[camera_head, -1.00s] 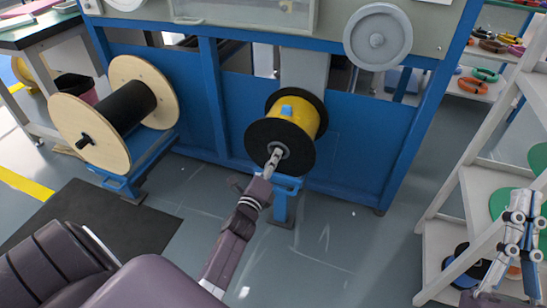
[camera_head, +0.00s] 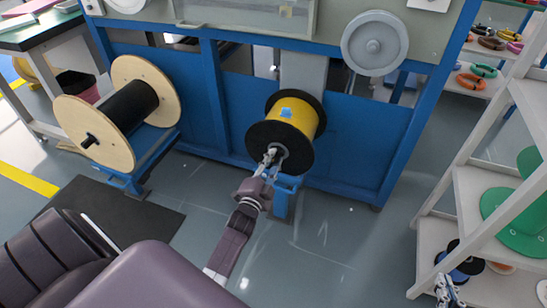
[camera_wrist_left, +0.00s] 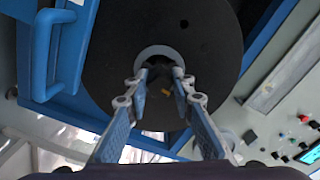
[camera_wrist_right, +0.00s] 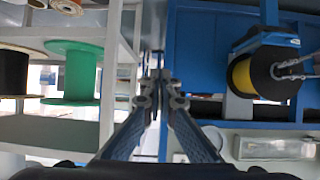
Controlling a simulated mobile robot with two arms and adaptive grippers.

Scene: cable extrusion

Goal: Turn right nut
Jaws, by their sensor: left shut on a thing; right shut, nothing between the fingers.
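The yellow spool (camera_head: 294,114) with black flanges sits on the machine's right stand. Its grey hub (camera_wrist_left: 165,53) faces me. The right nut is at this hub, mostly hidden by my left gripper. My left gripper (camera_head: 272,154) is at the middle of the near flange (camera_wrist_left: 105,65), its fingers on either side of the hub centre and shut on the nut. In the left wrist view its fingertips (camera_wrist_left: 159,84) are apart, with the centre dark between them. My right gripper (camera_head: 447,285) is shut and empty, low by the shelf; its fingertips meet in the right wrist view (camera_wrist_right: 160,86).
A wooden spool (camera_head: 80,133) with black cable stands at the left. The blue machine frame (camera_head: 365,150) is behind the yellow spool. White shelves (camera_head: 484,195) with a green spool (camera_head: 522,222) stand at the right. The floor between is clear.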

